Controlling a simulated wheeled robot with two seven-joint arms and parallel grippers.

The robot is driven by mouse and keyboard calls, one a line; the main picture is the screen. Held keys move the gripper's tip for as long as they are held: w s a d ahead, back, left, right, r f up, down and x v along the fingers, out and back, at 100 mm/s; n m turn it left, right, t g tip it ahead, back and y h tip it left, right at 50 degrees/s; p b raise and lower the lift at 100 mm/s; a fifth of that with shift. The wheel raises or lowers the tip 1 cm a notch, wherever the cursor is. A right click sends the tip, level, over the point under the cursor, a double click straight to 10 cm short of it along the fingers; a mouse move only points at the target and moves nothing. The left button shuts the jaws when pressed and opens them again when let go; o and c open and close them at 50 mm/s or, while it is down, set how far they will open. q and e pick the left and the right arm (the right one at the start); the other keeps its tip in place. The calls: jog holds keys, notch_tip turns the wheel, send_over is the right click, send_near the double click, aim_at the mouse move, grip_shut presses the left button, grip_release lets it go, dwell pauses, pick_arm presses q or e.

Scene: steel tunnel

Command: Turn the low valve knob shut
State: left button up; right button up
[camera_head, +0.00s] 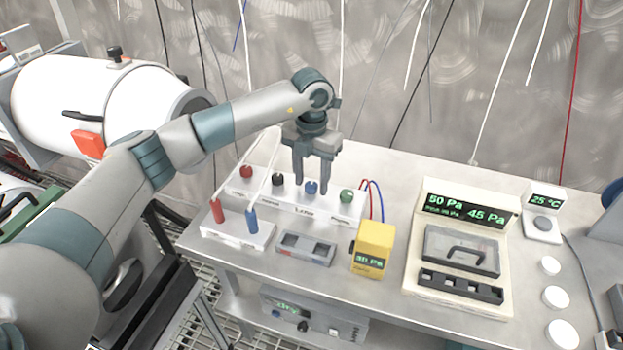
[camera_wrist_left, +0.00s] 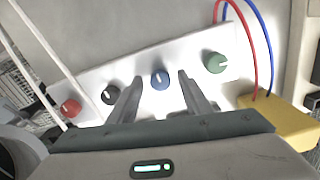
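A white valve panel (camera_head: 262,197) on the steel table carries a row of knobs: red (camera_head: 246,171), black (camera_head: 278,180), blue (camera_head: 311,187) and green (camera_head: 347,196). The printed labels are too small to read surely, so I cannot confirm which is the low valve. My left gripper (camera_head: 312,189) points down at the blue knob, its fingers open on either side of it. In the left wrist view the blue knob (camera_wrist_left: 160,79) shows between the fingertips, with its white mark near upright. I cannot tell whether the fingers touch it. My right gripper is out of view.
Red and blue handles (camera_head: 217,211) stand on a small white block in front of the panel. Red and blue cables rise beside the green knob.

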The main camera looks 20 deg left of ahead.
aim_at(311, 184)
pick_arm(q)
jog(key=shift+r, duration=0.6)
notch_tip(311, 184, up, 16)
jog(key=b, duration=0.2)
jog(key=shift+b, duration=0.4)
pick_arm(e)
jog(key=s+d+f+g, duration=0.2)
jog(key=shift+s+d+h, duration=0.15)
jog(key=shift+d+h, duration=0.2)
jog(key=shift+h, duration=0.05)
pick_arm(q)
jog(key=shift+r, duration=0.1)
